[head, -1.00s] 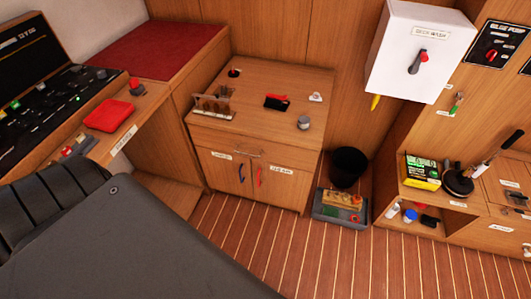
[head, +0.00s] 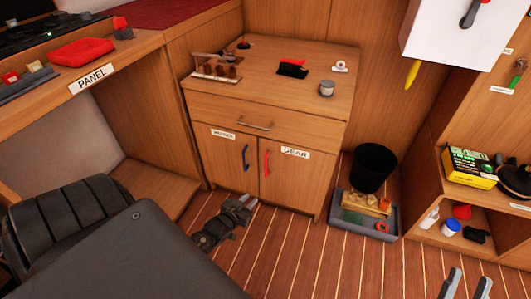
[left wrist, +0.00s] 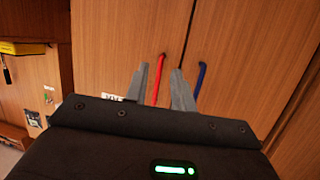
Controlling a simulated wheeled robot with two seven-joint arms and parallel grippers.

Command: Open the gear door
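The gear door (head: 288,182) is the right door of the low wooden cabinet, with a red handle (head: 267,163) and a "GEAR" label (head: 295,153). It looks shut. My left gripper (head: 247,199) is low in front of the cabinet, below the handles and apart from them. In the left wrist view my left gripper (left wrist: 160,82) is open and empty. The red handle (left wrist: 158,80) appears between its fingers, beyond the tips. My right gripper (head: 467,284) shows at the lower right edge with two separated fingers, open and empty.
The left door's blue handle (head: 246,158) is close to the red one. A grey tray (head: 372,231) and black bin (head: 371,168) stand on the floor right of the cabinet. A drawer (head: 262,118) is above the doors. Floor before the gear door is mostly clear.

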